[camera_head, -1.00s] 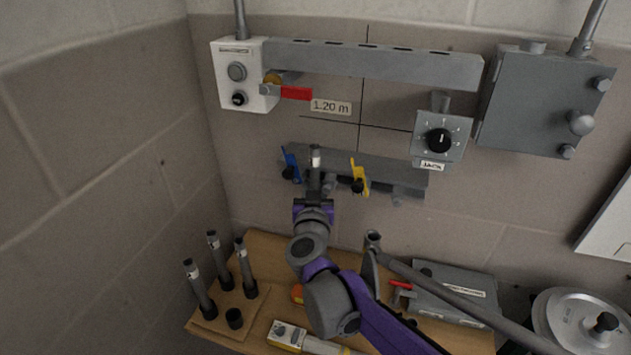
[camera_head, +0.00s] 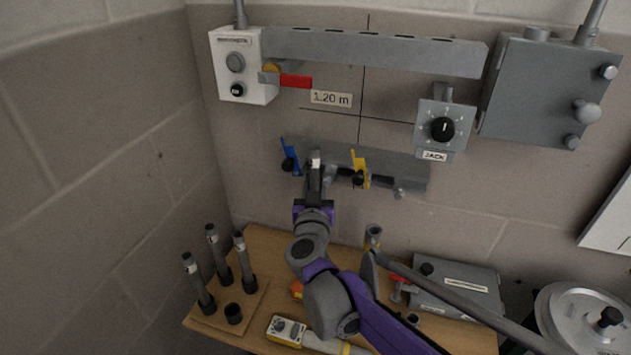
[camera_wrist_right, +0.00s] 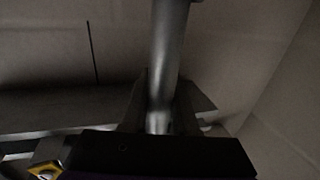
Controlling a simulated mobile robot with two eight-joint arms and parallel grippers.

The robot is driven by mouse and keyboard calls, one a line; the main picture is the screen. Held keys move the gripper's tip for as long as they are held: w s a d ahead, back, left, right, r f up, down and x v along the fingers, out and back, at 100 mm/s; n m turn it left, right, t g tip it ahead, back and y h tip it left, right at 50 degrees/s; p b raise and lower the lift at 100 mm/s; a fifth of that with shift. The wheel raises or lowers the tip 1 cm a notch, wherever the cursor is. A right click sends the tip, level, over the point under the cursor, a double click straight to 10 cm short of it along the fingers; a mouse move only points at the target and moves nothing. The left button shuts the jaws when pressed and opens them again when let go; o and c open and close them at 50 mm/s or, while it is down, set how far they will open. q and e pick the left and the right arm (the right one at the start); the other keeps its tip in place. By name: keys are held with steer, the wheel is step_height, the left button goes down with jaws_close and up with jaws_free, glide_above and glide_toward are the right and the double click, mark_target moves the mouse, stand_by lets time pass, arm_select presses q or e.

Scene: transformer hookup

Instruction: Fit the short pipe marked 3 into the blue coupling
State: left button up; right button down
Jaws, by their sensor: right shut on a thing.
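My right gripper (camera_head: 315,188) is shut on a short grey pipe (camera_head: 316,162) with a pale band near its top. The pipe stands roughly upright in front of the wall bracket, right of the blue lever (camera_head: 289,157) that marks the blue coupling. The coupling body is small and dark, and I cannot tell whether the pipe touches it. In the right wrist view the grey pipe (camera_wrist_right: 168,62) runs up from between the fingers. Its number is not readable. My left gripper is not in view.
A yellow lever (camera_head: 360,168) sits right of the pipe on the grey bracket (camera_head: 405,172). Several things lie on the wooden bench below, with a pipe rack (camera_head: 211,322) at left holding upright pipes. A grey control box with a dial (camera_head: 442,130) is at upper right.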

steer(key=shift+f+b, duration=0.6)
steer(key=shift+f, duration=0.25)
steer(key=c, duration=0.6)
jaws_free()
steer(key=shift+r, duration=0.15)
